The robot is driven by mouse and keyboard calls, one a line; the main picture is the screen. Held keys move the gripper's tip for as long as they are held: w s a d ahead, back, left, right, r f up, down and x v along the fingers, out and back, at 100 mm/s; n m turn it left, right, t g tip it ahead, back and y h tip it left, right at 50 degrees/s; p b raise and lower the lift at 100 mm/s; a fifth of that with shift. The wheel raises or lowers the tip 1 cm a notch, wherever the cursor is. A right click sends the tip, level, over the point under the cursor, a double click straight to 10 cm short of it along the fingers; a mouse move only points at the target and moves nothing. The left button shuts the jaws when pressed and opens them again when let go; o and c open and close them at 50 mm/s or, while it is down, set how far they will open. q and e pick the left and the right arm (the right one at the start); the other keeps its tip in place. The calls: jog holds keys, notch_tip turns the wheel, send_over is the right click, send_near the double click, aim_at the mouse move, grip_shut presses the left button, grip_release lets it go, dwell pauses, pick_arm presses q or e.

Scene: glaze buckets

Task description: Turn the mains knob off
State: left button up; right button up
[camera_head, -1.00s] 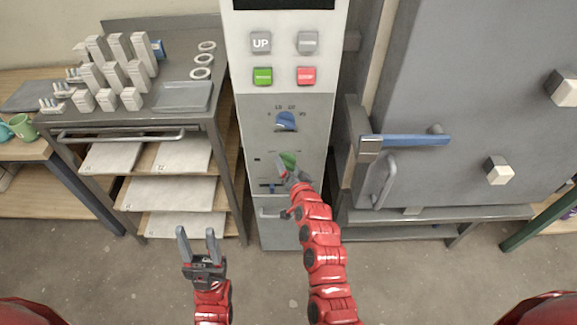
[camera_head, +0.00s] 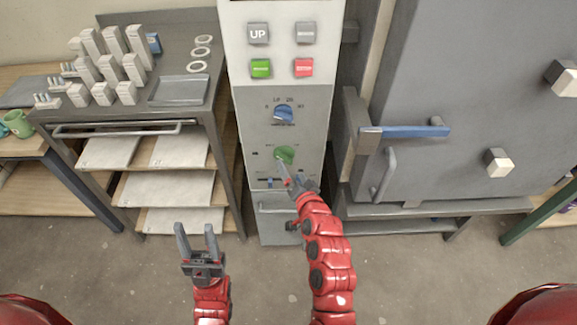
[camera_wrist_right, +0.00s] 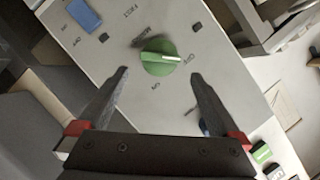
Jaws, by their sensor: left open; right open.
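The green mains knob (camera_head: 285,154) is on the grey lower panel of the control cabinet, below a blue dial (camera_head: 284,114). In the right wrist view the green knob (camera_wrist_right: 159,56) has a pale pointer line, with lettering around it that looks like ON and OFF. My right gripper (camera_head: 292,177) is open and empty, just below and in front of the knob. In the wrist view its fingertips (camera_wrist_right: 158,76) lie to either side of the knob and appear not to touch it. My left gripper (camera_head: 197,236) is open and empty over the floor, left of the cabinet.
A slider (camera_head: 270,182) sits below the knob. UP (camera_head: 258,33), grey, green and red buttons are above on the cabinet. A steel rack (camera_head: 130,129) with shelves stands left. A large grey door (camera_head: 480,90) with a blue-handled latch (camera_head: 415,131) is at right.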

jog(key=v, duration=1)
jog(key=shift+s+b, duration=0.35)
jog(key=shift+b, duration=0.1)
jog(key=shift+d, duration=0.15)
